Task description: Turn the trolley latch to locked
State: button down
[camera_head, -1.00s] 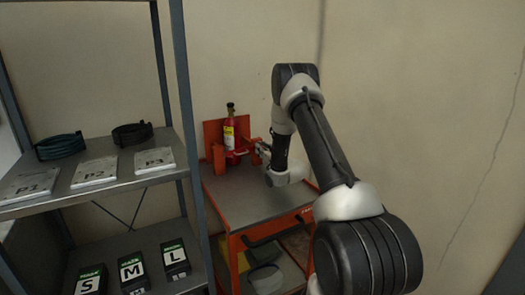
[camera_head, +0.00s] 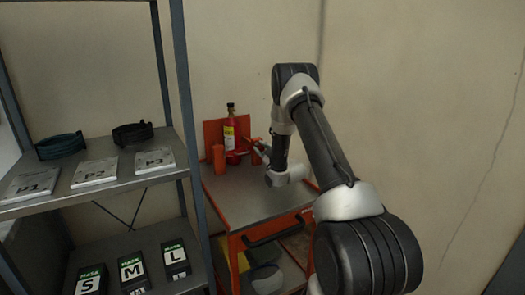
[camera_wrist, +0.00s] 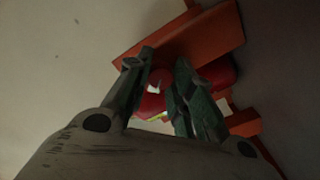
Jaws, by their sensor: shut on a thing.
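The orange trolley (camera_head: 262,196) stands against the wall with a red cylinder (camera_head: 231,137) upright at its back. The cylinder also fills part of the wrist view as a red shape (camera_wrist: 217,74) behind the fingers. My gripper (camera_head: 262,151) is beside the cylinder, on its right, at the small orange-red latch (camera_head: 249,141). In the wrist view my gripper (camera_wrist: 164,63) has its two dark fingers on either side of the latch's round red end (camera_wrist: 160,77) and is shut on it. Most of the latch is hidden by the fingers, and its exact angle is hard to tell.
An orange upright plate (camera_head: 213,130) rises behind the cylinder. A grey metal shelf (camera_head: 120,170) on the left holds labelled plates, coiled hoses and S, M, L boxes. The front of the trolley top is clear. The wall is close behind.

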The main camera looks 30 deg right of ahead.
jog(key=n, duration=0.4)
jog(key=shift+f+n, duration=0.1)
jog(key=shift+n, duration=0.2)
jog(key=shift+f+n, duration=0.1)
jog(key=shift+n, duration=2.5)
jog(key=shift+a, duration=0.1)
jog(key=c, duration=1.2)
grip_release()
jog(key=shift+c, duration=0.2)
jog(key=s, duration=1.2)
jog(key=shift+d, duration=0.2)
